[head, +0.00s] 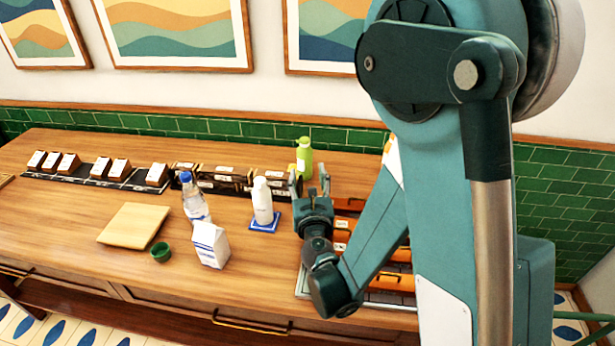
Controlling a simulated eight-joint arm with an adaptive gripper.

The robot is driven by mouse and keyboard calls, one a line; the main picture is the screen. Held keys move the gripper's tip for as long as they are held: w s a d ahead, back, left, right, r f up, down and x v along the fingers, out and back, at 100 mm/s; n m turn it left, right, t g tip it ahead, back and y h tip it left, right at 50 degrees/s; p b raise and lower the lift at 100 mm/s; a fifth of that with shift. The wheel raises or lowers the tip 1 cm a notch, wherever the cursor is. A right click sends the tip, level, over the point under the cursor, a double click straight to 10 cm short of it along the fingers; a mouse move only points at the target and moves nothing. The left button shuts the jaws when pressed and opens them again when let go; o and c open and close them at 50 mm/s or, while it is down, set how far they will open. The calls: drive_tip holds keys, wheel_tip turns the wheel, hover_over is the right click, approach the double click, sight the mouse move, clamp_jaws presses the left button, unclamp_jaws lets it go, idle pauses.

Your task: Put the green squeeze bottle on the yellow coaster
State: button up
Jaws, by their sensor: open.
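The green squeeze bottle (304,158) stands upright at the back of the wooden counter, near the green tile wall. My gripper (311,182) is open, with its fingers raised in front of the bottle's lower part in the head view. The fingers and the bottle overlap in the picture, and I cannot tell how far apart they are. I see no yellow coaster; my arm covers much of the right side of the counter.
A white bottle (262,201) stands on a blue coaster (257,226), left of my gripper. A clear bottle (194,203), a carton (211,245), a green cup (160,252) and a wooden board (134,225) are further left. Orange-handled items (393,281) lie beside my arm.

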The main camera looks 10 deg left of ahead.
idle(0.4)
drive_tip(key=s+d+r+m+g+h, duration=0.1)
drive_tip(key=s+d+r+m+h, duration=0.15)
drive_tip(key=d+m, duration=0.55)
drive_tip(key=s+d+r+m+g+h, duration=0.1)
drive_tip(key=d+r+m+g+h, duration=0.15)
drive_tip(key=d+m, duration=0.55)
drive_tip(key=s+d+r+m+g+h, duration=0.15)
drive_tip(key=d+r+m, duration=0.3)
drive_tip(key=d, duration=0.65)
drive_tip(key=s+d+f+m+g, duration=0.1)
drive_tip(key=s+d+m, duration=0.35)
drive_tip(key=s, duration=0.25)
drive_tip(key=s+d+m+g, duration=0.2)
drive_tip(key=s+d+m, duration=0.1)
drive_tip(key=s+m, duration=0.3)
drive_tip(key=s+f+m+g+y, duration=0.1)
drive_tip(key=s+m, duration=0.6)
drive_tip(key=s, duration=0.7)
drive_tip(key=shift+s+a+m+g+y, duration=0.2)
drive_tip(key=shift+s+m+g+y, duration=0.15)
drive_tip(key=shift+g+y, duration=0.3)
